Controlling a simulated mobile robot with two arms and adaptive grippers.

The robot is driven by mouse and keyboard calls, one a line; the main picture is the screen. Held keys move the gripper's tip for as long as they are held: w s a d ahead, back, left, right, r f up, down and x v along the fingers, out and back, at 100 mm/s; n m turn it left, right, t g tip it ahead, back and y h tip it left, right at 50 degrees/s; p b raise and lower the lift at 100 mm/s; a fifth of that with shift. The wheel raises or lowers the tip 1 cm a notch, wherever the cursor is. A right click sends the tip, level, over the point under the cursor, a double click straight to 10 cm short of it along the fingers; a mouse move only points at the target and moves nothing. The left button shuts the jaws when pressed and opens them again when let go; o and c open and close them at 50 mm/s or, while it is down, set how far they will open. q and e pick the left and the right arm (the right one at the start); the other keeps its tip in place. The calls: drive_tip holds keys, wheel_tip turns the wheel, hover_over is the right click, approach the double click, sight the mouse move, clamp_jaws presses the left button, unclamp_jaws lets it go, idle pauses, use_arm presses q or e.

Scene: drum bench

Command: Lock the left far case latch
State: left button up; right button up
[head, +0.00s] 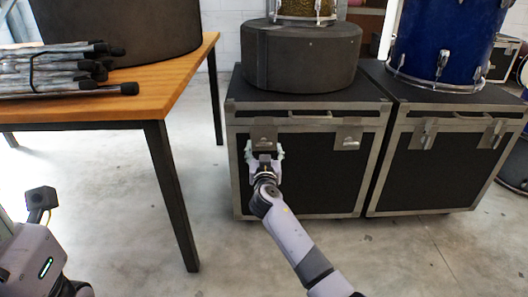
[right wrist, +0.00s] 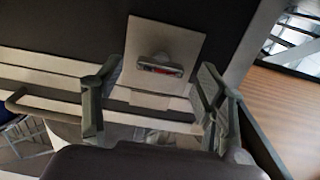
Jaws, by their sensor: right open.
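The left case (head: 320,175) is black with metal edges and stands on the floor. Its left latch plate (head: 264,133) is on the upper front, partly hidden by my right gripper (head: 264,158). In the right wrist view, the pale square latch plate (right wrist: 180,38) carries a silver latch (right wrist: 160,66) with a red mark. My right gripper shows there too (right wrist: 157,95), open, its two fingers on either side of the latch area. My left gripper is not in view.
A second latch (head: 348,138) and a handle (head: 310,114) are on the same case front. A similar case (head: 445,175) stands close at right. A black round drum case (head: 300,60) sits on top. A wooden table (head: 165,75) stands at left; floor in front is clear.

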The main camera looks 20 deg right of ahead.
drive_tip(key=shift+x, duration=1.05)
drive_tip(key=shift+c, duration=0.4)
drive_tip(key=c, duration=1.1)
